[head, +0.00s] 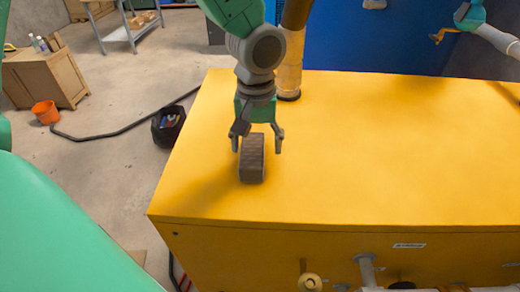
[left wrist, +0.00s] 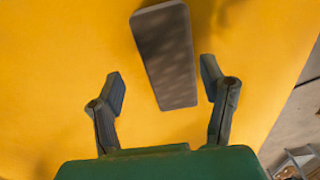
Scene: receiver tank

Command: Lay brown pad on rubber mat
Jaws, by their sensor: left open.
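The brown pad (head: 252,165) is a thick dark brown block on the yellow tank top, near its left front part. My left gripper (head: 258,147) points down over it, open, with one finger on each side of the pad's far end. In the left wrist view the pad (left wrist: 165,50) lies between and beyond the open fingers of the left gripper (left wrist: 163,83), with yellow gaps on both sides, so neither finger touches it there. I cannot make out a rubber mat in either view.
The yellow tank top (head: 400,150) is mostly clear to the right. A pale upright pipe (head: 289,65) stands behind my left gripper. Pipe fittings (head: 368,270) stick out at the front. A black bin (head: 168,127) and an orange bucket (head: 46,112) stand on the floor at left.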

